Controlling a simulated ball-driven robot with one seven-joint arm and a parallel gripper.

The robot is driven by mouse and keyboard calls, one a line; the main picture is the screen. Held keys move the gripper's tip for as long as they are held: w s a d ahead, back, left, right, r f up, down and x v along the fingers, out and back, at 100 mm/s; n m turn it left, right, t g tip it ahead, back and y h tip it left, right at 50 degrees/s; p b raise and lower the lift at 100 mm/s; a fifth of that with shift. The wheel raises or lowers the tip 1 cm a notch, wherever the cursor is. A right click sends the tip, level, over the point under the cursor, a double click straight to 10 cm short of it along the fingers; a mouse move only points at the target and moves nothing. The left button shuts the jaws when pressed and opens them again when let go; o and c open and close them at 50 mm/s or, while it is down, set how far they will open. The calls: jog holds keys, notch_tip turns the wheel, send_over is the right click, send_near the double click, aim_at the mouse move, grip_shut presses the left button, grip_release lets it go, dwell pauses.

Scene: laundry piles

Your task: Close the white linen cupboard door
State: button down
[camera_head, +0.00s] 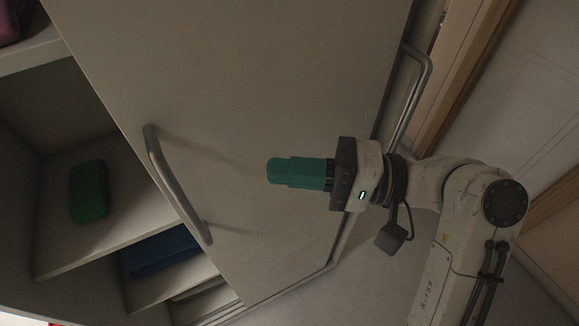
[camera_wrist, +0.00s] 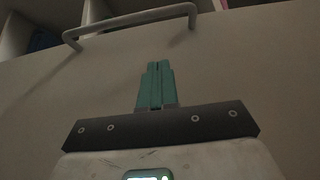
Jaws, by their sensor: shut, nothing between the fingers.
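The white cupboard door (camera_head: 250,90) fills the middle of the head view, tilted in the picture. It covers only part of the cupboard, and open shelves show to its left. A grey bar handle (camera_head: 172,185) is on the door near its left edge; it also shows at the top of the wrist view (camera_wrist: 130,20). My gripper (camera_head: 270,172) has green fingers, shut and empty. It is in front of the door, to the right of the handle and apart from it. Whether the fingertips touch the door surface (camera_wrist: 60,100) I cannot tell.
A green folded item (camera_head: 88,191) and a blue folded cloth (camera_head: 160,252) lie on the open shelves. A second bar handle (camera_head: 411,95) is right of the door. Wood-framed panels (camera_head: 480,70) stand at the far right. Grey floor (camera_head: 345,290) shows below.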

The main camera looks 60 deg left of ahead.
jog(key=s+a+p, duration=0.2)
jog(key=s+a, duration=0.1)
jog(key=s, duration=0.6)
jog(key=shift+s+a, duration=0.25)
jog(key=shift+a, duration=0.15)
